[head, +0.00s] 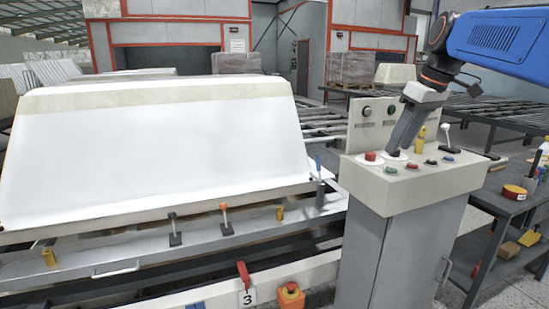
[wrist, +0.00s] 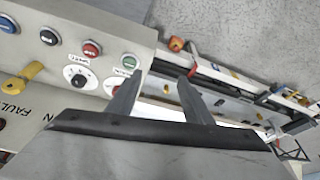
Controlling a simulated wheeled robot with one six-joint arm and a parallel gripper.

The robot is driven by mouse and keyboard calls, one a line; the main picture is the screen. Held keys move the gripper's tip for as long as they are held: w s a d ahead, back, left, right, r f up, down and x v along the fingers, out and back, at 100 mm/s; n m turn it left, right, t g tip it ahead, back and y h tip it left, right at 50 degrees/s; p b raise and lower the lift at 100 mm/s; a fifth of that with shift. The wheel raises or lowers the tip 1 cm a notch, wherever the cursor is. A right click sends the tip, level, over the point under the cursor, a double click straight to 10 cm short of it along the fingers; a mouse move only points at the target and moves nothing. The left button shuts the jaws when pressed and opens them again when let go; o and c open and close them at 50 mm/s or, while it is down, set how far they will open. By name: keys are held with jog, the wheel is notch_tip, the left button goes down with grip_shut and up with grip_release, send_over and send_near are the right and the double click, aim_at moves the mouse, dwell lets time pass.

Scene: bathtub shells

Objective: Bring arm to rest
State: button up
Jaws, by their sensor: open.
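My blue arm reaches in from the upper right of the head view, and my gripper (head: 398,148) points down over the control console (head: 410,187). In the wrist view my gripper (wrist: 159,77) shows two dark fingers standing apart, with nothing between them. The console's panel with its buttons fills the left of that view, close beside the fingers. I cannot tell whether the fingertips touch the console.
A white bathtub shell (head: 155,150) lies upside down on a metal frame at left. The console top carries a red button (head: 370,156), green buttons and levers. A dark side table (head: 510,204) with tools stands at right. Roller conveyors run behind.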

jog(key=s+a+f+m+t+h, duration=0.1)
jog(key=s+f+m, duration=0.5)
jog(key=s+f, duration=2.1)
jog(key=shift+a+f+m+t+h, duration=0.4)
jog(key=shift+a+f+h, duration=0.2)
jog(key=shift+a+f, duration=0.35)
jog(key=shift+a+r, duration=0.1)
jog(key=shift+r, duration=0.05)
